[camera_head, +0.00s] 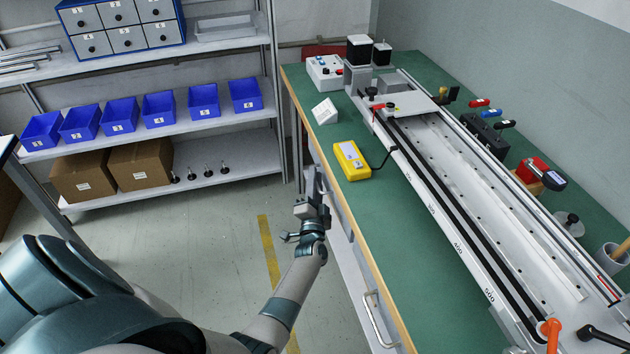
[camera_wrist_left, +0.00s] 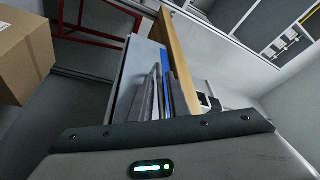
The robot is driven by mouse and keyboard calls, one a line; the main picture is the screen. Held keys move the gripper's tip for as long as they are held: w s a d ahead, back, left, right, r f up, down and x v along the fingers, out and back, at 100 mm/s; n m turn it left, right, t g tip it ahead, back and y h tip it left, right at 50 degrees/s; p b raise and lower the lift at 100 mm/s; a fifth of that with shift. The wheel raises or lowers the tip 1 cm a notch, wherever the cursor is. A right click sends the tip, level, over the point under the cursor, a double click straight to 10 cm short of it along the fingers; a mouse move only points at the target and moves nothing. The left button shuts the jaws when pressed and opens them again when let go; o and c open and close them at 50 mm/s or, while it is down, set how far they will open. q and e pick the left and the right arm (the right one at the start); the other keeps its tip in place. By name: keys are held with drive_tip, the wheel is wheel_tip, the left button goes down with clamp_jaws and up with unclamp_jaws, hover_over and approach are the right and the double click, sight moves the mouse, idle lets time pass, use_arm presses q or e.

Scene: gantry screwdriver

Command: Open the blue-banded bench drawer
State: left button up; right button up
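The green-topped bench (camera_head: 385,230) has pale fronts under its wooden edge, partly seen from above. A silver bar handle (camera_head: 373,318) shows on the nearer front. In the left wrist view, a blue strip (camera_wrist_left: 167,92) on the bench front lies below the wooden edge, right beside my fingers. My left gripper (camera_head: 314,190) is at the bench's left side, below the top, by the farther front. In the left wrist view its fingers (camera_wrist_left: 150,95) look close together; whether they hold a handle is hidden. I cannot tell whether the drawer is open. My right gripper is not in view.
A long rail gantry (camera_head: 470,215) and a yellow box (camera_head: 352,160) stand on the bench. Shelves with blue bins (camera_head: 160,108) and cardboard boxes (camera_head: 140,165) are at the back left. The floor (camera_head: 225,225) between shelves and bench is clear.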

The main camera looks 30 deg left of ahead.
use_arm(q)
drive_tip(key=shift+w, duration=0.1)
clamp_jaws()
idle(1.5)
